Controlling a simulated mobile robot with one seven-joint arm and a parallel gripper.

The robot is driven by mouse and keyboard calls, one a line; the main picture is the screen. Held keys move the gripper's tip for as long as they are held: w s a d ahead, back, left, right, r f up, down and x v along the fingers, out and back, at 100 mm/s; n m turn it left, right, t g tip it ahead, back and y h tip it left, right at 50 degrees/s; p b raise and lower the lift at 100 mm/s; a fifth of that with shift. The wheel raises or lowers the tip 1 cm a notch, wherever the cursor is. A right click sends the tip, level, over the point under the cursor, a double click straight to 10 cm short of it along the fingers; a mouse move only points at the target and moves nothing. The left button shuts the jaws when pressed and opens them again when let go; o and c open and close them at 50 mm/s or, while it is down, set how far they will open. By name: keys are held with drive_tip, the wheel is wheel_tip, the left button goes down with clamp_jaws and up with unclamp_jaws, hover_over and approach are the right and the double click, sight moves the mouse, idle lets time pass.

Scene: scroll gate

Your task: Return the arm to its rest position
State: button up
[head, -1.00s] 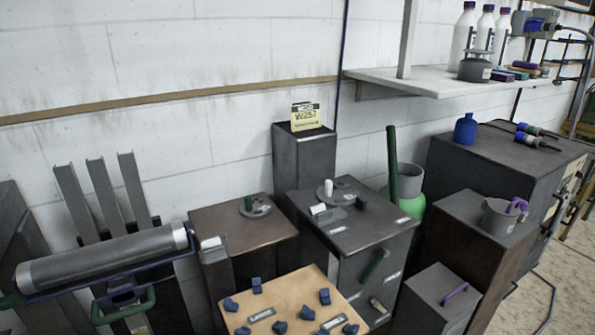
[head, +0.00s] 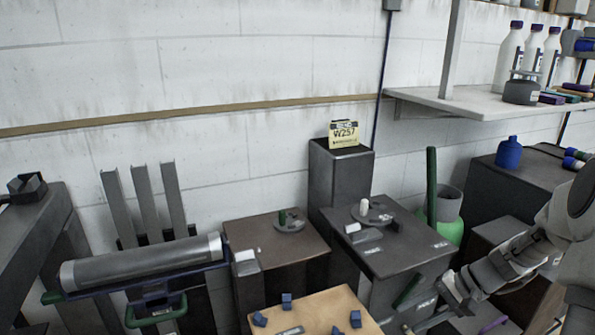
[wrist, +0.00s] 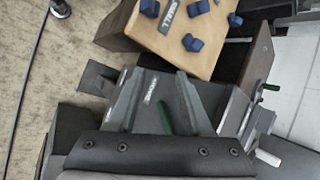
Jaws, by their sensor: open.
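My arm (head: 515,255) reaches in from the right side of the head view. My gripper (head: 457,293) hangs in front of the dark cabinet (head: 405,250) at the right of centre. In the wrist view my gripper (wrist: 158,88) is open, its two grey fingers spread at the lower middle. Nothing shows between the fingers except the cabinet front with a label and a green handle (wrist: 164,115) behind them. The gripper appears empty.
A tan board (head: 325,312) with several blue blocks stands at the front. A large grey roller (head: 145,262) lies at the left. A shelf (head: 455,100) with white bottles is at upper right. Open floor (wrist: 35,75) shows at the wrist view's left.

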drive_tip(key=s+a+r+n+t+h, duration=0.2)
drive_tip(key=s+a+r+n+h, duration=0.3)
drive_tip(key=r, duration=0.6)
drive_tip(key=s+a+r+n+t+h, duration=0.1)
drive_tip(key=s+a+r+n+h, duration=0.15)
drive_tip(key=a+r, duration=0.65)
drive_tip(key=s+d, duration=0.3)
drive_tip(key=s, duration=0.8)
wheel_tip(320, 180, up, 16)
drive_tip(key=p, duration=1.6)
drive_tip(key=shift+s+r+n+t, duration=0.15)
drive_tip(key=shift+s+n+t, duration=0.15)
drive_tip(key=shift+s+n, duration=0.1)
drive_tip(key=shift+a, duration=0.1)
